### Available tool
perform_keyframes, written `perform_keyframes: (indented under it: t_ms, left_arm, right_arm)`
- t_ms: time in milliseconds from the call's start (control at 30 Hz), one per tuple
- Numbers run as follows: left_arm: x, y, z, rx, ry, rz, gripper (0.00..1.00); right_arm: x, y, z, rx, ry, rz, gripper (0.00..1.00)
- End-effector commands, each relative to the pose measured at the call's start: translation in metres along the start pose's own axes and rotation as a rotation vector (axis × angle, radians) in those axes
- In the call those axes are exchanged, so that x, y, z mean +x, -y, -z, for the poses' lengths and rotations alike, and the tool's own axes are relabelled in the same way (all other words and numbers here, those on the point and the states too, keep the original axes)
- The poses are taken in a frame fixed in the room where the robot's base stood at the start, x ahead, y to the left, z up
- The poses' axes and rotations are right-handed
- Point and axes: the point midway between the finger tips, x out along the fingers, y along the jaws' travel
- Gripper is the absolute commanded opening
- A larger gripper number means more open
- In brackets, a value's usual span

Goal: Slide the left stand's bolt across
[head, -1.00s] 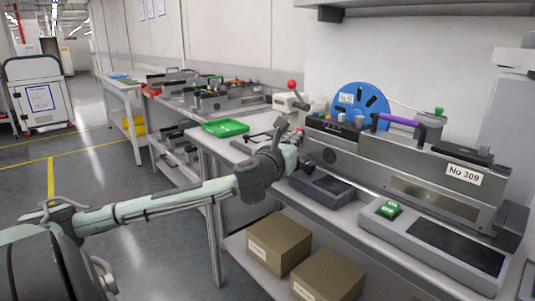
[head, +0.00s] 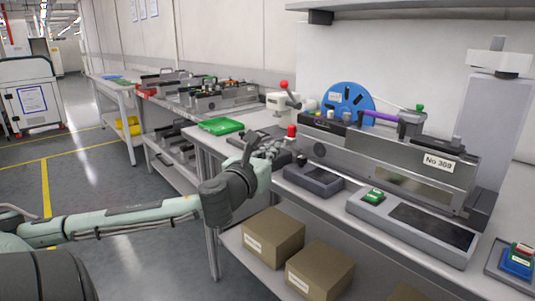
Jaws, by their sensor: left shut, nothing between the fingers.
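Two low grey stands sit on the bench in front of the long grey feeder (head: 390,165) marked "No 309". The left one (head: 313,181) has a dark top; the right one (head: 363,212) has a green block (head: 373,196) and a dark panel. I cannot make out a bolt on the left stand. My left gripper (head: 270,146) is shut and empty, above the bench to the left of the left stand. A red knob (head: 291,131) shows just beside it. I cannot tell whether they touch. My right gripper is not in view.
A blue reel (head: 348,101) and a purple handle (head: 379,116) top the feeder. A green tray (head: 220,125) and a red-knobbed device (head: 284,101) stand farther back. A blue-and-red item (head: 518,258) is at the right edge. Cardboard boxes (head: 273,236) fill the lower shelf.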

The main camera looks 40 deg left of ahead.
Motion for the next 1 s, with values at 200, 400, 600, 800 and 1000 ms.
perform_keyframes:
  t_ms: [200, 400, 600, 800, 1000]
  left_arm:
    - [-0.022, 0.000, 0.001, -0.001, -0.002, 0.000, 0.00]
    - [-0.026, 0.000, 0.000, 0.000, 0.000, -0.001, 0.00]
    - [-0.025, 0.000, 0.000, 0.000, 0.000, -0.001, 0.00]
    - [-0.025, 0.000, 0.000, 0.000, 0.000, 0.000, 0.00]
    - [-0.022, -0.012, 0.018, -0.069, -0.034, -0.032, 0.00]
  right_arm:
    - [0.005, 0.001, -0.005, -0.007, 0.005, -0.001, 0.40]
    - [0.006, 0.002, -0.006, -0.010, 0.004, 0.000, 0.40]
    - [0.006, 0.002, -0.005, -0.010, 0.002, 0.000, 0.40]
    - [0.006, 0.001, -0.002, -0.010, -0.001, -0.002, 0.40]
    - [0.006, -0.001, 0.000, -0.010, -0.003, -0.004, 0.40]
